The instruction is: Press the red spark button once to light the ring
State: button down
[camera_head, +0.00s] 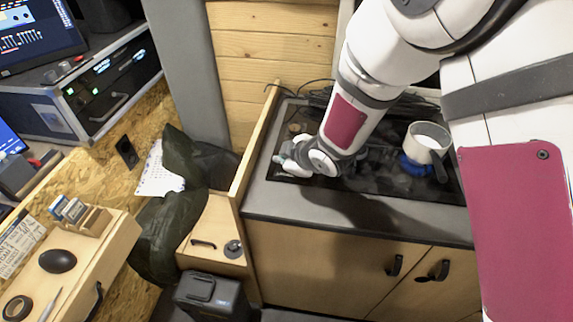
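The dark hob (390,186) is set into the grey counter (350,212) below my arm. A white pot or mug (427,139) with a dark handle stands at its right side. A blue ring-shaped patch (414,167) shows at the pot's lower left; I cannot tell whether it is flame or a solid part. I see no red spark button; my arm covers part of the hob. My wrist is low over the hob's left part. My gripper's fingers are not clearly made out there, so contact and opening cannot be told.
A raised wooden panel (252,143) edges the counter on the left. Dark cables (318,97) lie at the back. Cabinet doors with black handles (394,265) are below. At left are a desk with a black mouse (58,261), dark bags (160,235) and rack gear (112,78).

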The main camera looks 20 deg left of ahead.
jog(key=shift+r, duration=0.75)
notch_tip(320, 180, up, 5)
jog(key=shift+p, duration=0.8)
